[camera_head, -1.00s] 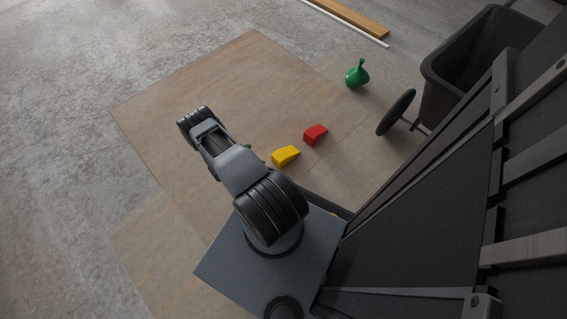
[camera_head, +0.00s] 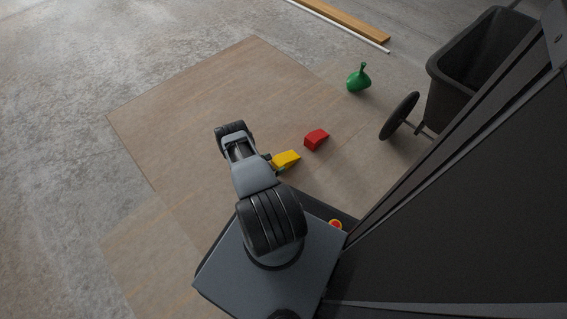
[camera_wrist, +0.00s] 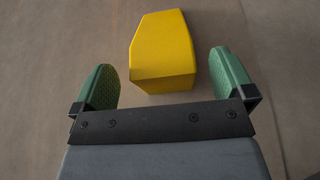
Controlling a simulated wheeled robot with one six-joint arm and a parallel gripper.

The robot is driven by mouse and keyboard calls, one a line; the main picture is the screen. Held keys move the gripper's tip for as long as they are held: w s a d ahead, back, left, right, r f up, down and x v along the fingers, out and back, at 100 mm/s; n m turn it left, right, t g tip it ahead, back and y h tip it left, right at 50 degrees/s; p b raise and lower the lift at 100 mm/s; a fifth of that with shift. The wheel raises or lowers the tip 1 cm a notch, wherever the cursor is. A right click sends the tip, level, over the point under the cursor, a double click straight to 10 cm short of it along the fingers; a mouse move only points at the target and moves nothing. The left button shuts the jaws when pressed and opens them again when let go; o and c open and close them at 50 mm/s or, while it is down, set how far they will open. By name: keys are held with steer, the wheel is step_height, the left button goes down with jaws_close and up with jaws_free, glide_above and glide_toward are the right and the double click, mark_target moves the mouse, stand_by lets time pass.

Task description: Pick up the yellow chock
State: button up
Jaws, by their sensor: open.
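The yellow chock (camera_head: 286,158) is a small wedge-like block lying on the brown floor sheet, to the right of my arm in the head view. In the wrist view the yellow chock (camera_wrist: 162,52) lies just ahead of my gripper (camera_wrist: 165,80). The two green fingers are spread wide, one to each side of the chock's near end, with a gap on both sides. My gripper is open and empty. In the head view my gripper is mostly hidden behind the arm and the chock, with a little green showing.
A red block (camera_head: 316,139) lies close to the right of the yellow chock. A green funnel-like object (camera_head: 358,78) stands farther back. A dark wheeled bin (camera_head: 455,95) is at the right. Wooden planks (camera_head: 345,19) lie at the back. The sheet (camera_head: 190,110) is clear on the left.

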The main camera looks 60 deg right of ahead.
mark_target(279, 160)
steer(key=shift+b+x, duration=0.95)
steer(key=shift+x, duration=1.35)
steer(key=shift+r, duration=0.15)
steer(key=c, duration=1.3)
steer(key=shift+r, duration=0.1)
